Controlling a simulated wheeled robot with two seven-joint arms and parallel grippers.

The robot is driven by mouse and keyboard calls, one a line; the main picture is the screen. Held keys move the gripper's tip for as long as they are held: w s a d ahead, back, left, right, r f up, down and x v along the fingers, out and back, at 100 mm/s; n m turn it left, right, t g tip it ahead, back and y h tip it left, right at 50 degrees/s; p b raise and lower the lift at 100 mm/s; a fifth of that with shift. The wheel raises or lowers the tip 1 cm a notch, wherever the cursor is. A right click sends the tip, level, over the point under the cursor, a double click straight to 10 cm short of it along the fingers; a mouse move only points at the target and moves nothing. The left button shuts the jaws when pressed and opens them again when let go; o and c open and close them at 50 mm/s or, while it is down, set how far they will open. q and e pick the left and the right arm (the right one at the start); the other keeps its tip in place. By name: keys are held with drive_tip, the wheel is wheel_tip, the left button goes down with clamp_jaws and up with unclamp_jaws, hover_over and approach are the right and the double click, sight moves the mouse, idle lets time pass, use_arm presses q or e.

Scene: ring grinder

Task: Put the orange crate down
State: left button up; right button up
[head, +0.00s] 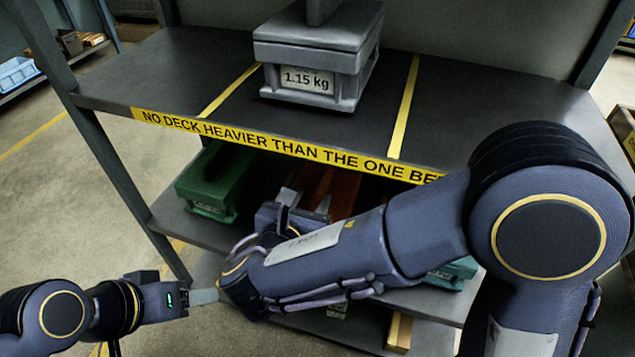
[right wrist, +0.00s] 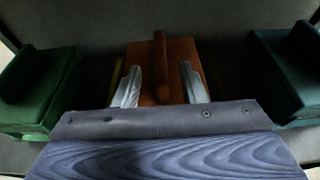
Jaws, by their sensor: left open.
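The orange crate (head: 343,188) sits on the middle shelf, partly hidden by the upper deck and my right arm. In the right wrist view its upright handle (right wrist: 160,55) rises from the orange top. My right gripper (right wrist: 161,84) is open, with one finger on each side of the handle line and a gap on both sides. In the head view my right gripper (head: 307,204) reaches in under the upper deck at the crate. My left gripper (head: 207,297) is open and empty, low and in front of the rack.
A green crate (head: 213,183) stands left of the orange one, and a teal crate (head: 455,272) right of it. A grey crate (head: 312,80) marked 1.15 kg stands on the upper deck (head: 170,75). The labelled deck edge (head: 280,145) lies above my right gripper.

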drive_tip(key=p+v, duration=0.1)
drive_tip(key=v, duration=0.4)
drive_tip(key=shift+s+a+r, duration=0.1)
drive_tip(key=shift+s, duration=0.25)
